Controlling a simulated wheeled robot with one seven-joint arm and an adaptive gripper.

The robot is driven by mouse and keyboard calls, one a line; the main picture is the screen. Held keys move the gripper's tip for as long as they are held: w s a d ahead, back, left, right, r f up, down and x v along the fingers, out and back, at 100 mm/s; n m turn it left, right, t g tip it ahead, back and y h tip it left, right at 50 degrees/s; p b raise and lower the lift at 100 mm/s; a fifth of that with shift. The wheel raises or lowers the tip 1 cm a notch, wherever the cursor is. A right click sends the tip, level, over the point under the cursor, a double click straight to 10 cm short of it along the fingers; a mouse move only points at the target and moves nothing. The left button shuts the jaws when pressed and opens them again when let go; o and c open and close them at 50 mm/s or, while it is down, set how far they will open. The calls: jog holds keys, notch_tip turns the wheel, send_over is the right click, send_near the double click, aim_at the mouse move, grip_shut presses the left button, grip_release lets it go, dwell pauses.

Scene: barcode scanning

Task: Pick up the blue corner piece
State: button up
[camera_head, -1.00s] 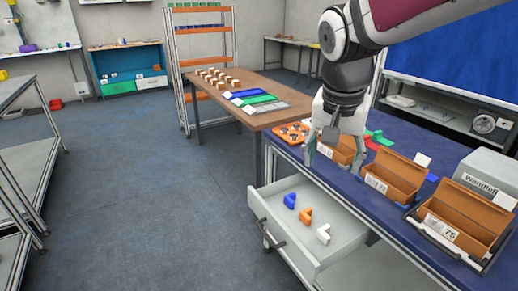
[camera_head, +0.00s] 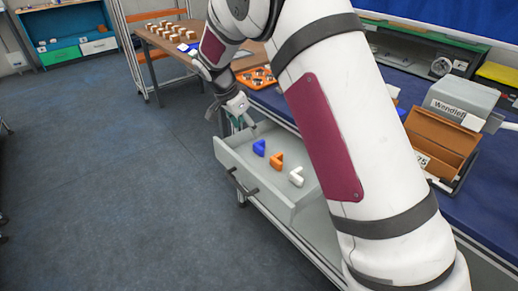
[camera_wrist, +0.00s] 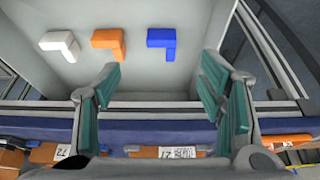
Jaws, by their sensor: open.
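The blue corner piece (camera_head: 259,148) lies in the open grey drawer (camera_head: 240,175), left of an orange corner piece (camera_head: 277,161) and a white one (camera_head: 296,176). My gripper (camera_head: 233,122) is above the drawer's back left part, apart from the pieces. In the wrist view, my gripper (camera_wrist: 160,95) is open and empty, with green finger pads on both sides. There the blue piece (camera_wrist: 161,42) lies beyond the fingertips, between them in the picture, on the drawer floor. The orange piece (camera_wrist: 108,40) and white piece (camera_wrist: 60,44) lie to its left.
The blue-topped table (camera_head: 480,215) stands above the drawer, with an open brown box (camera_head: 440,140) and a grey device (camera_head: 462,100) on it. Labelled boxes (camera_wrist: 180,151) line its edge in the wrist view. Drawer walls surround the pieces. Floor left of the drawer is clear.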

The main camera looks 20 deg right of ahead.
aim_at(258, 147)
jog(key=b+x, duration=0.1)
jog(key=x, duration=1)
jog(key=shift+w+d+f, duration=0.1)
jog(key=shift+w+f, duration=0.05)
jog(key=shift+f, duration=0.25)
jog(key=c, duration=0.9)
